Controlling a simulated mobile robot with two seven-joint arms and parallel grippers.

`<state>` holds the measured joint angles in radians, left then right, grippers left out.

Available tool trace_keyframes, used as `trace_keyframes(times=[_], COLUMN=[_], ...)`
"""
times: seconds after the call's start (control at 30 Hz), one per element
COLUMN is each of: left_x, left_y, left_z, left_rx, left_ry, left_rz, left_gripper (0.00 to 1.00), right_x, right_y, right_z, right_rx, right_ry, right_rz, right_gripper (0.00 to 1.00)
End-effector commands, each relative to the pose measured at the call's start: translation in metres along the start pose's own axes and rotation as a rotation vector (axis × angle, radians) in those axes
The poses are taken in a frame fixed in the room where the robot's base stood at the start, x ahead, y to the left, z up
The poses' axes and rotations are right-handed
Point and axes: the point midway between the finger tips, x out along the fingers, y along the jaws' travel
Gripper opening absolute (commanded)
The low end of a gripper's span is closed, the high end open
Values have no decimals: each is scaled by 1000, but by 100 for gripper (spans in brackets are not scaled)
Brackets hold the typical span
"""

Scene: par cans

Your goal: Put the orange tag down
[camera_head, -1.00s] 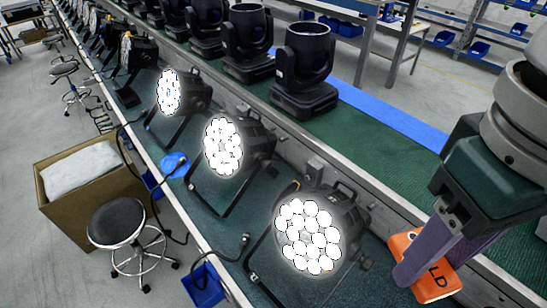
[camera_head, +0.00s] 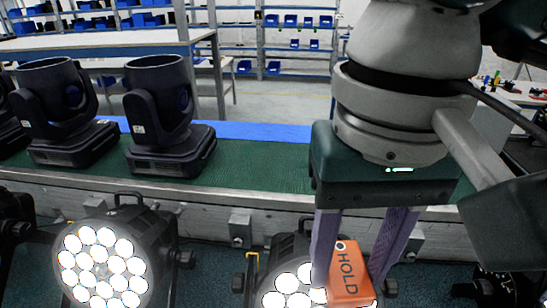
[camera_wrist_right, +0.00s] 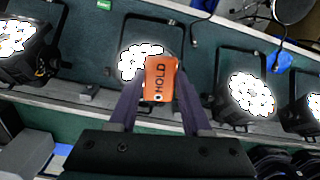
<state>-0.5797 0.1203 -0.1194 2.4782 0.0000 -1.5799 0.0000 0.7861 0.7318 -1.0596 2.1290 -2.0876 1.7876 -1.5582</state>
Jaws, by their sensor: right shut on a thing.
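The orange tag (camera_head: 348,272) carries the word HOLD and a small hole near one end. My right gripper (camera_head: 357,262) is shut on it, with the tag between its two purple fingers. In the head view the tag hangs in front of a lit par can (camera_head: 290,287) and hides part of it. The right wrist view also shows the tag (camera_wrist_right: 160,80) between the fingertips, over a lit par can (camera_wrist_right: 140,62). Whether the tag touches anything below cannot be told. My left gripper is not in view.
Another lit par can (camera_head: 103,265) stands to the left on the dark green bench. Behind a metal rail, black moving-head lights (camera_head: 165,115) stand on a green belt (camera_head: 262,165). The belt right of them is clear. A blue strip (camera_head: 262,131) runs along its far side.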

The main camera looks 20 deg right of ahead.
Motion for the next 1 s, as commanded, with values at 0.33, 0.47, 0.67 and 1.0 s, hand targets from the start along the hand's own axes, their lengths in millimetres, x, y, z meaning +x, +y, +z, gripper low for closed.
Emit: trace_keyframes(times=[0.33,0.47,0.67,1.0], left_x=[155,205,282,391], left_y=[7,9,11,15], left_z=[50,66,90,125], left_rx=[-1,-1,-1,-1], left_ry=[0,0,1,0], left_rz=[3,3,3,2], left_gripper=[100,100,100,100], right_x=[134,174,235,318], right_y=[-26,-36,-49,-68], right_z=[-14,-18,-22,-24], right_rx=[289,396,555,791], right_ry=[1,0,-1,1], right_rz=[-6,-7,-4,2], right_gripper=[0,0,0,0])
